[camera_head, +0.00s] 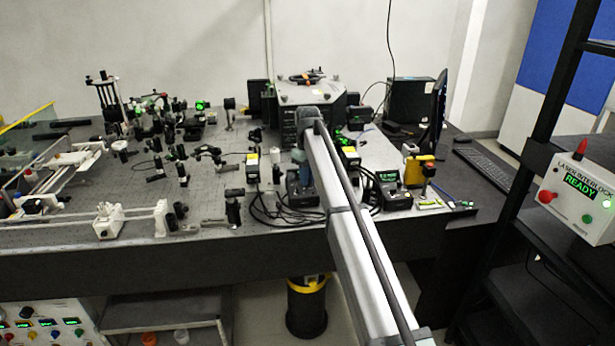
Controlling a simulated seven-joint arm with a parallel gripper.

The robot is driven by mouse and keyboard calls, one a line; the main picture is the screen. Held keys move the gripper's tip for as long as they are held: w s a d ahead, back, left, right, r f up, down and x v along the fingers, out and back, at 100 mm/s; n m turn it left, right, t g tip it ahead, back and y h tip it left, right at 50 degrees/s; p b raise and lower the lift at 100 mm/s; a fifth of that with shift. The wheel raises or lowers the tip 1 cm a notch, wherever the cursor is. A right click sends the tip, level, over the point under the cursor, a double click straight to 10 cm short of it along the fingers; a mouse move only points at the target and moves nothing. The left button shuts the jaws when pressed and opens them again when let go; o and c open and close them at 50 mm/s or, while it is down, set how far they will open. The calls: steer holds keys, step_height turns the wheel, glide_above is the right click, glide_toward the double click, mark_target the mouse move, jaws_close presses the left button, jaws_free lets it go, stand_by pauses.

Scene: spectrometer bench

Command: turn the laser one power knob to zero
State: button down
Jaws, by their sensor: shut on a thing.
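My arm reaches from the bottom right over the bench, and my gripper (303,178) points down at a small dark controller box (304,196) near the bench's front edge. The gripper is shut on the knob at the top of this box. The fingertips and the knob are tiny here and mostly hidden, so the knob's pointer and setting cannot be read. I take it as the laser one power knob, but no label is legible. A similar dark box (391,192) with a lit green display stands to the right.
Black cables (268,212) loop left of the controller box. Optics (155,150) crowd the bench's left. A large grey chamber (309,92) stands behind. A panel with coloured knobs (42,327) sits low left. An interlock box reading READY (578,198) hangs at right.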

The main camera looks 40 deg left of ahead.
steer(key=shift+n, duration=0.7)
steer(key=c, duration=1)
jaws_free()
steer(key=shift+c, duration=0.2)
step_height(320, 180, up, 14)
steer(key=shift+f, duration=0.1)
